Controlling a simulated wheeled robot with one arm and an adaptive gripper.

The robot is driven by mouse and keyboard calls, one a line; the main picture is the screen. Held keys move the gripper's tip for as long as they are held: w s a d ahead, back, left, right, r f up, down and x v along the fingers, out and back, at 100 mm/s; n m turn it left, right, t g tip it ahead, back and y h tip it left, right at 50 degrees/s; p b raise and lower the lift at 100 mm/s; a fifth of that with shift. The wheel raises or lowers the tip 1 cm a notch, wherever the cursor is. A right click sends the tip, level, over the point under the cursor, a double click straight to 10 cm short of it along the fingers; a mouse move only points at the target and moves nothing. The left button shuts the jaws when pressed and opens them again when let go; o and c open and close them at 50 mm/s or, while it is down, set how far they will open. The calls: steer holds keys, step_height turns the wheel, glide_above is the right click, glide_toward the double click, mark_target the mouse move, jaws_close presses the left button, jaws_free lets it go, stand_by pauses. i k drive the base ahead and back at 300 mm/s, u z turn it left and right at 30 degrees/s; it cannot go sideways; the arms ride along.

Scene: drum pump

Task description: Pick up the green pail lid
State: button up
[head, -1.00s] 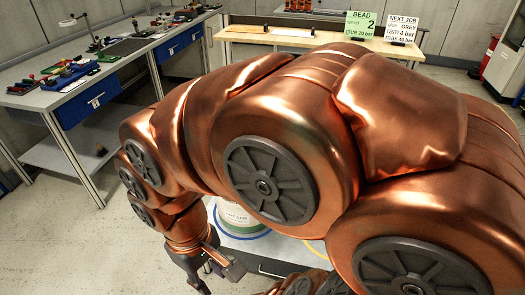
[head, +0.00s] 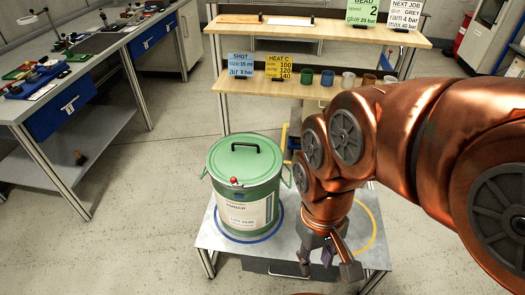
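The green pail (head: 245,200) stands upright on a low grey platform, inside a blue ring marking. Its green lid (head: 230,160) sits on top, with a black bar handle across it. A small red knob shows at the lid's front edge. My gripper (head: 327,268) is to the right of the pail and lower than the lid, over the platform near the yellow ring. Its fingers point down and are spread apart. No held thing shows clearly between them. My gripper is apart from the lid.
The grey platform (head: 225,243) has a yellow ring partly hidden by my arm. Behind it stands a wooden two-level bench (head: 350,86) with cups and sign cards. A workbench (head: 110,70) with tools is at the left. The floor between is clear.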

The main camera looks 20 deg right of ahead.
mark_target(255, 160)
steer(key=z, duration=0.05)
steer(key=k, duration=0.6)
steer(key=u, duration=1)
steer(key=i, duration=1.15)
steer(key=z, duration=0.5)
steer(key=i, duration=0.45)
steer(key=z, duration=0.55)
